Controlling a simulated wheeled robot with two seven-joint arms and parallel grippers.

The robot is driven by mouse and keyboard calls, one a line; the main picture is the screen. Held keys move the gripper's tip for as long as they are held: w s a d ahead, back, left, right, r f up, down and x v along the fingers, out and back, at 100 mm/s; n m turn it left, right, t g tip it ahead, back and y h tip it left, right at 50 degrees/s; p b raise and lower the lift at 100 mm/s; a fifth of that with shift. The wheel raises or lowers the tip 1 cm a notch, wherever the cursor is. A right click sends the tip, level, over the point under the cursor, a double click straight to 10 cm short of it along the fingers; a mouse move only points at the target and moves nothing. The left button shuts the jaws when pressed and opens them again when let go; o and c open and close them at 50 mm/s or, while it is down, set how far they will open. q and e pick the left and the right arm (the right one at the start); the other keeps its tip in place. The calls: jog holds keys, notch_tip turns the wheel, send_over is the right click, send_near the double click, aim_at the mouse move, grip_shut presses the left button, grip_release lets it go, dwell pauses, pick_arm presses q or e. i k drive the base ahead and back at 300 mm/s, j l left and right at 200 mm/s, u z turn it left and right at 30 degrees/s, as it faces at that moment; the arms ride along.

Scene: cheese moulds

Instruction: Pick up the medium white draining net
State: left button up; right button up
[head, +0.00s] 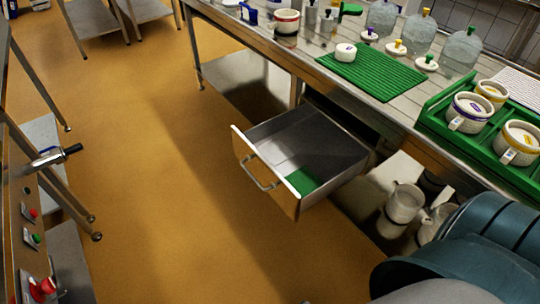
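I cannot tell for sure which thing is the medium white draining net. White round moulds with coloured bands and tags stand in the green crate (432,118) at the right: one with a purple tag (468,113), one with a yellow band (518,143), and another behind them (492,94). A small white piece (346,53) sits on the green ribbed mat (375,73). A white pot with a dark red band (287,28) stands at the table's far left part. Neither of my grippers is in view.
A metal drawer (250,163) stands pulled out under the long table (300,67), with a green piece (301,182) inside. White containers (402,205) stand on the shelf below. Several clear jugs (419,33) stand along the back. The orange floor (150,170) is clear.

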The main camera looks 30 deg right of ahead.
aim_at(275, 152)
jog(key=i+l, duration=0.1)
jog(key=i, duration=0.65)
jog(key=z, duration=1.6)
jog(key=i+j, duration=0.05)
